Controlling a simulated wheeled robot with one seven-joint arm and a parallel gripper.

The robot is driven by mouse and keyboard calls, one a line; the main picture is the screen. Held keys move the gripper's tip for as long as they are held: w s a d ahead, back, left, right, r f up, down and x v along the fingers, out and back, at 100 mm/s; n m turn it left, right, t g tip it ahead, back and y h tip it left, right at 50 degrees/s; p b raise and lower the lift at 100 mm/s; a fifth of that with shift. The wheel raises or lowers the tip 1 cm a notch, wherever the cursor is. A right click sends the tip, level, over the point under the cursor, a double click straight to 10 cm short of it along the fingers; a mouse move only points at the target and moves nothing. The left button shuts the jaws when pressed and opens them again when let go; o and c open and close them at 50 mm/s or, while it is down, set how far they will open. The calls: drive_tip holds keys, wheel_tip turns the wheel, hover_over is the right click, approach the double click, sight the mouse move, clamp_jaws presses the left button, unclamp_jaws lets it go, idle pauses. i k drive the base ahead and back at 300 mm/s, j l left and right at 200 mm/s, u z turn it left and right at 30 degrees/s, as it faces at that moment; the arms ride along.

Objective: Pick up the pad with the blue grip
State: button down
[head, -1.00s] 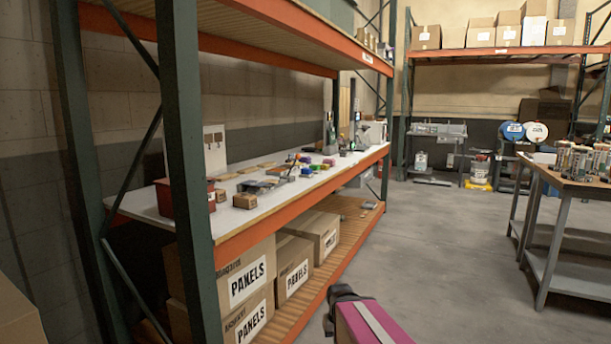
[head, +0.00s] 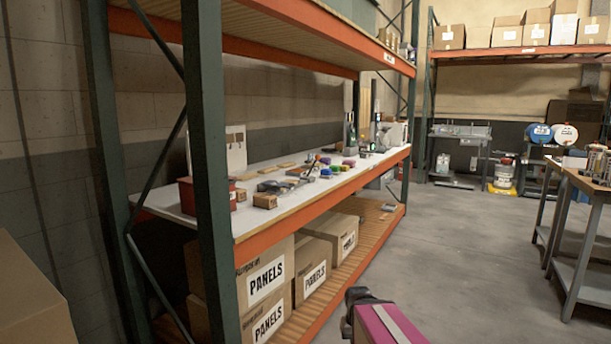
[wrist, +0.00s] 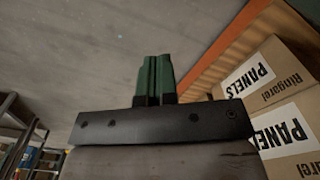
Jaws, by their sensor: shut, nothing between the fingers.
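Several small coloured pieces, among them purple, green and red ones, lie in a cluster on the white shelf top in the head view. A small bluish piece (head: 342,169) is among them. It is too small to tell whether it is the pad with the blue grip. My gripper (wrist: 154,76) shows in the wrist view with its two green fingers together, shut and empty. It is over the grey floor beside the lower shelf, away from the coloured pieces. The wrist view does not show the coloured pieces.
The rack's green post (head: 205,150) stands in front of the shelf's near end. A red bin (head: 197,192) and a small carton (head: 265,201) sit on the white shelf. The floor (head: 455,260) to the right is clear.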

sight(326, 173)
drive_tip(key=i+l, duration=0.45)
drive_tip(key=i, duration=0.15)
drive_tip(key=i+l, duration=0.45)
drive_tip(key=i, duration=0.15)
